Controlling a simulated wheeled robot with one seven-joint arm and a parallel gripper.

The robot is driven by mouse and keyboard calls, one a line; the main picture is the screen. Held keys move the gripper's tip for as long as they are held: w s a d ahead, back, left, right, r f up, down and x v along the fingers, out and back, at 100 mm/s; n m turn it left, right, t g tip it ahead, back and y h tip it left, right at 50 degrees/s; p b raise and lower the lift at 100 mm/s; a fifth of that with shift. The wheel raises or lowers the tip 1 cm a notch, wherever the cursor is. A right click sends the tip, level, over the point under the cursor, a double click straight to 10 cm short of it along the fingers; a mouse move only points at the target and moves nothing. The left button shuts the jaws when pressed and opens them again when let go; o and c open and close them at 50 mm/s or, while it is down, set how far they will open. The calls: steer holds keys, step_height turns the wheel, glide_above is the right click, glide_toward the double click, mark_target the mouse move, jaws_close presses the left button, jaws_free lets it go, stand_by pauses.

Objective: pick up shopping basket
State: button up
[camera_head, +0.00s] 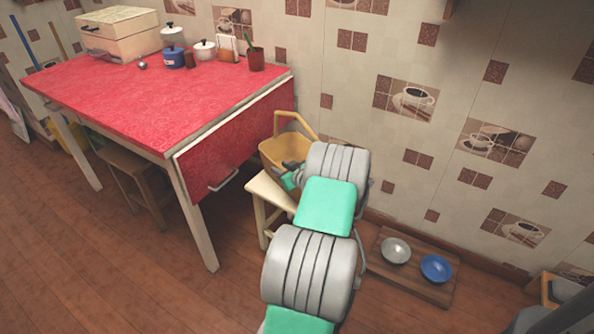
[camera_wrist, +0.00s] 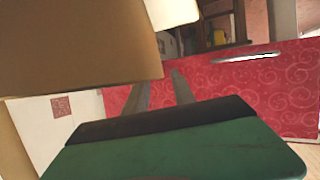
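The yellow shopping basket (camera_head: 270,152) stands on a small cream stool (camera_head: 266,188) beside the red table, against the wall. Its arched handle (camera_head: 290,115) stands up. My gripper (camera_head: 287,176) is at the basket's front side, and my arm hides the basket's right part. In the wrist view a large tan surface, seemingly the basket (camera_wrist: 70,45), fills the upper left, very close. My gripper's two grey fingers (camera_wrist: 165,90) are apart, with the red panel showing between them. The left finger's far part is hidden by the tan surface. I cannot tell whether they touch.
The red table (camera_head: 150,95) is left of the basket, its hanging flap (camera_head: 235,130) close by. Pots, a box and a cup stand at its back. A low board with two bowls (camera_head: 396,250) lies right of my arm. The front-left floor is clear.

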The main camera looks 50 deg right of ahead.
mark_target(277, 166)
steer(key=x, duration=0.4)
steer(key=shift+d+f+b, duration=0.1)
steer(key=shift+b, duration=0.3)
steer(key=shift+c, duration=0.4)
jaws_close()
stand_by(0.4)
